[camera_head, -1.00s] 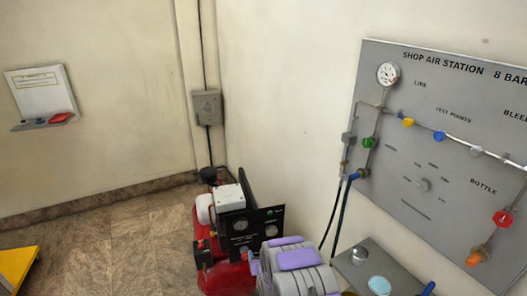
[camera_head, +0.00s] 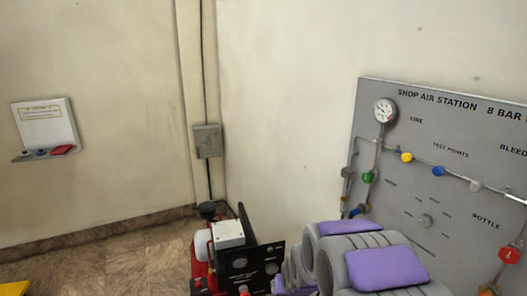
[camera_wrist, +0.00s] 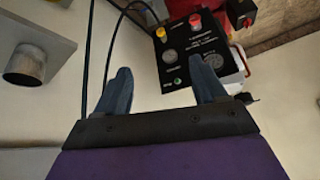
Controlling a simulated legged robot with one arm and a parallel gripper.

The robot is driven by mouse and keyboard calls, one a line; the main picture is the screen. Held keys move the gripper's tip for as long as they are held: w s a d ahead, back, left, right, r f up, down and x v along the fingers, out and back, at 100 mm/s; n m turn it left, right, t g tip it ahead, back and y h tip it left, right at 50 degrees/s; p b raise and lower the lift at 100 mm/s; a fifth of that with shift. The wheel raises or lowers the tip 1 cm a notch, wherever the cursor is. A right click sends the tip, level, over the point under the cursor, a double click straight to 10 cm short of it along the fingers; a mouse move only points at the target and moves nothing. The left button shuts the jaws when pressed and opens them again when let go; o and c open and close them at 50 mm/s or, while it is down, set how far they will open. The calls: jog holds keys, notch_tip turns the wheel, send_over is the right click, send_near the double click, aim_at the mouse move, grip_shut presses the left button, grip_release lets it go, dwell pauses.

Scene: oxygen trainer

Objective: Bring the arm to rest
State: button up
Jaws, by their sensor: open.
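My arm (camera_head: 385,265), grey with purple pads, shows at the lower right of the head view, in front of the wall panel's lower part. My gripper (camera_wrist: 160,95) shows in the wrist view with its two blue-grey fingers spread apart. Nothing is between the fingers. Beyond them is the compressor's black control panel (camera_wrist: 195,60), with gauges, a yellow knob and a red button. The gripper's fingers cannot be made out in the head view.
The red compressor (camera_head: 203,268) stands on the tiled floor near the wall corner. The shop air station board (camera_head: 425,190) hangs on the right wall. A small shelf (camera_head: 45,152) is on the left wall, and a grey box (camera_head: 208,141) near the corner. Floor at the left is mostly clear.

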jog(key=s+d+r+g, duration=0.2)
jog(key=s+r, duration=0.2)
jog(key=s, duration=0.9)
jog(key=s+d+r+g, duration=0.2)
jog(key=s+r, duration=0.3)
jog(key=s, duration=0.8)
jog(key=s+d+r+g, duration=0.2)
jog(key=s+r+g, duration=0.1)
jog(key=s, duration=1)
jog(key=shift+d+r+h, duration=0.3)
jog(key=shift+r+h, duration=0.1)
jog(key=shift+r, duration=0.5)
jog(key=shift+w, duration=0.1)
